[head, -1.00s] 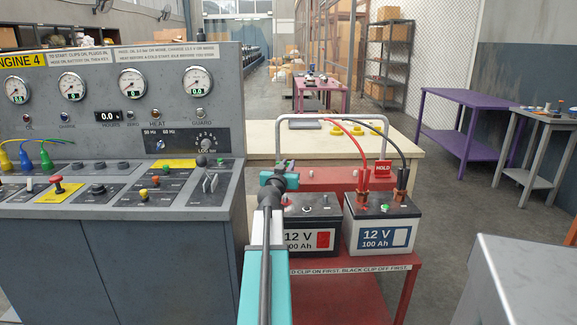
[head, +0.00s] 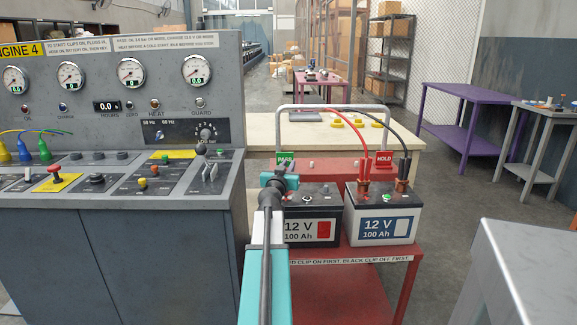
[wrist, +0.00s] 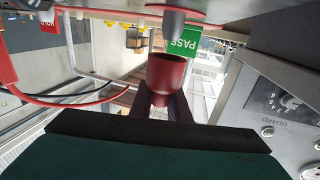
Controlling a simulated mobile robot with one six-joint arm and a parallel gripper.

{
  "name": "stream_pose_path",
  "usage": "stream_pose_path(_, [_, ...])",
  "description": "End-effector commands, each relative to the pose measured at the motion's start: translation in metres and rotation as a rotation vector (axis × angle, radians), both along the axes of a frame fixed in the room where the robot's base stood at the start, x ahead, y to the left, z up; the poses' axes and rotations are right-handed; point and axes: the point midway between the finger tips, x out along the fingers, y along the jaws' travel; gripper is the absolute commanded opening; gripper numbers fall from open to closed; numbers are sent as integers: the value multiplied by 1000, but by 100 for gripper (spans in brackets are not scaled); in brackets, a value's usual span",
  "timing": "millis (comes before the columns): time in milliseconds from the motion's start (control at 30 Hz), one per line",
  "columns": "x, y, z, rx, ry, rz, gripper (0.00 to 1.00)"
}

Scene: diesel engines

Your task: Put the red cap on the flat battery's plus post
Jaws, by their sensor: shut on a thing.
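The flat battery (head: 313,227), with the red-marked label, stands on the left of the red cart. My gripper (head: 289,181) is above the left rear of its top in the head view. In the wrist view, whose picture is upside down, my gripper (wrist: 162,100) is shut on the red cap (wrist: 166,74). The head view does not show the cap clearly.
A second battery (head: 383,228) with a blue-marked label, red and black clips on its posts, stands close on the right. Behind are a grey rail, a green PASS sign (head: 285,158) and a red HOLD sign (head: 383,163). The control panel (head: 120,120) is close on the left.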

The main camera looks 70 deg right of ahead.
Motion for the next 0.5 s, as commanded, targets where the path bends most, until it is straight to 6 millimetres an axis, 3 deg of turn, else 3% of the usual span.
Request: stream_pose_path(500, [-1, -1, -20, -1, 0, -2, 0])
